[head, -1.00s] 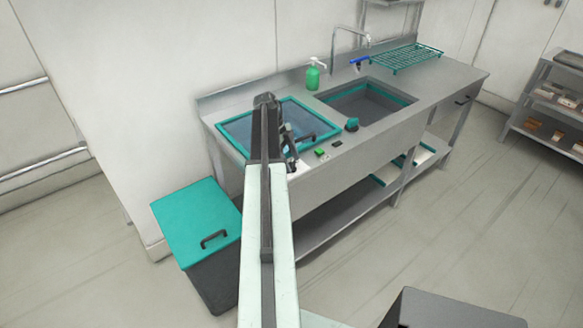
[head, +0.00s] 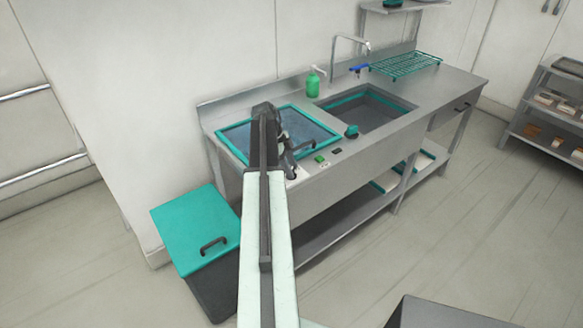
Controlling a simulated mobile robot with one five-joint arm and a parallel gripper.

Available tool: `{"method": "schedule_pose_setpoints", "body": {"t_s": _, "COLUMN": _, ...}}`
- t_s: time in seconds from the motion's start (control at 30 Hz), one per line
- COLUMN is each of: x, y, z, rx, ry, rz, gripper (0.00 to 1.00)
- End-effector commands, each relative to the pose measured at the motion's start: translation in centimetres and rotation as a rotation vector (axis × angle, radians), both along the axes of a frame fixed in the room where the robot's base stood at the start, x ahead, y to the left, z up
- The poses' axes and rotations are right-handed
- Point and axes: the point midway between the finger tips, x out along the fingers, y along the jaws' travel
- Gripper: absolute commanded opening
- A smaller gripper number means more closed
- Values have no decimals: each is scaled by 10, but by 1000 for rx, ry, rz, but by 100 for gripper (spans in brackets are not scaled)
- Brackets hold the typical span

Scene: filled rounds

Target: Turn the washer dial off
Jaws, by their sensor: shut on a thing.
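My gripper (head: 290,167) is at the front edge of the counter, by the left end of a pale control strip with a green button (head: 320,159) and a dark switch (head: 336,151). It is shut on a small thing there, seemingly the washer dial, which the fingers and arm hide. The dial's setting cannot be seen. The teal-framed glass lid (head: 240,133) lies flat behind my gripper, with a dark handle (head: 305,145) near its front edge.
A teal knob-like thing (head: 351,131) stands in front of the sink basin (head: 380,108). A green soap bottle (head: 313,84), a tap (head: 336,60) and a teal rack (head: 405,66) are behind. A teal-lidded bin (head: 190,225) stands at left.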

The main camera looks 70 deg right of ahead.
Motion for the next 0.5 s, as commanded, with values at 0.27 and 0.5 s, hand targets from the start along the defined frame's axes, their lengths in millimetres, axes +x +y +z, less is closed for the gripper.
{"method": "schedule_pose_setpoints", "body": {"t_s": 0.27, "x": -1, "y": 4, "z": 0, "rx": 0, "ry": 0, "rz": 249, "gripper": 1}}
{"method": "schedule_pose_setpoints", "body": {"t_s": 0.5, "x": -2, "y": 5, "z": 0, "rx": 2, "ry": 0, "rz": 477, "gripper": 1}}
